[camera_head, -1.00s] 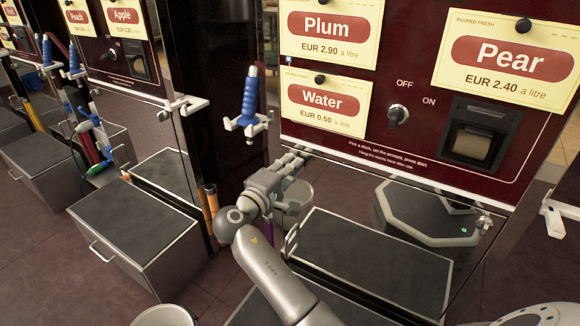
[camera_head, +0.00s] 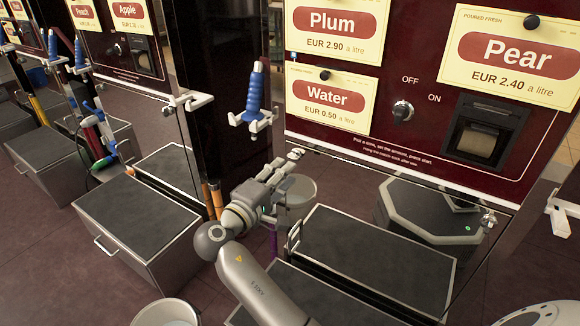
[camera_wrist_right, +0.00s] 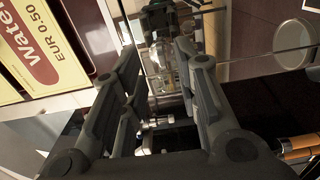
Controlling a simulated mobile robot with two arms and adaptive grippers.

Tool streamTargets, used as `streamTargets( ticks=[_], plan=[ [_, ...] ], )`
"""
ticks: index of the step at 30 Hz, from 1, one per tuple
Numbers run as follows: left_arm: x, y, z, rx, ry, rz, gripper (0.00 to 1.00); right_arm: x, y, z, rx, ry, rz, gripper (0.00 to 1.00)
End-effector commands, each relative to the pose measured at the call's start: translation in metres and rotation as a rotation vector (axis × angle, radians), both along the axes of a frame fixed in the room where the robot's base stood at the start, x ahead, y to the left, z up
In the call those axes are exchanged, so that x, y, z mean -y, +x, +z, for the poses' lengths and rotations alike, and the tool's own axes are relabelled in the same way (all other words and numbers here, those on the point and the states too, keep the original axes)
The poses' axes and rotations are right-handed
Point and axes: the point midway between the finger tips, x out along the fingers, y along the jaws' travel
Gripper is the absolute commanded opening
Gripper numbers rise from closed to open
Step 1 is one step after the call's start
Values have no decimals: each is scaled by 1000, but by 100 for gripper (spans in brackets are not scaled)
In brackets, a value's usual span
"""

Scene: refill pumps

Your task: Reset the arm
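My right gripper (camera_head: 288,170) is in front of the dark pump cabinet, below the blue-handled nozzle and left of the lower panel edge. Its fingers are spread with nothing between them in the wrist view (camera_wrist_right: 158,75). My right arm comes up from the bottom middle of the head view. My left gripper is not in the head view.
A blue nozzle (camera_head: 255,92) hangs in a white holder (camera_head: 250,121) just above the gripper. The red pump panel (camera_head: 424,75) carries price cards and a switch (camera_head: 402,111). Grey-topped steel boxes (camera_head: 136,215) stand on the floor. A purple hose (camera_head: 273,240) hangs behind my arm.

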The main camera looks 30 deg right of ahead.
Motion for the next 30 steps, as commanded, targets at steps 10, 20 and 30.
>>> streamTargets(
  ticks=[10, 20, 30],
  plan=[
    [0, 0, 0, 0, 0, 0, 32, -13, -8, 0, -1, 0, -1, 29],
    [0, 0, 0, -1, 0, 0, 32, -12, -8, -2, -2, 3, 0, 29],
    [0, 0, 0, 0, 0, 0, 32, 3, -48, -105, -36, 379, 127, 29]
  ],
)
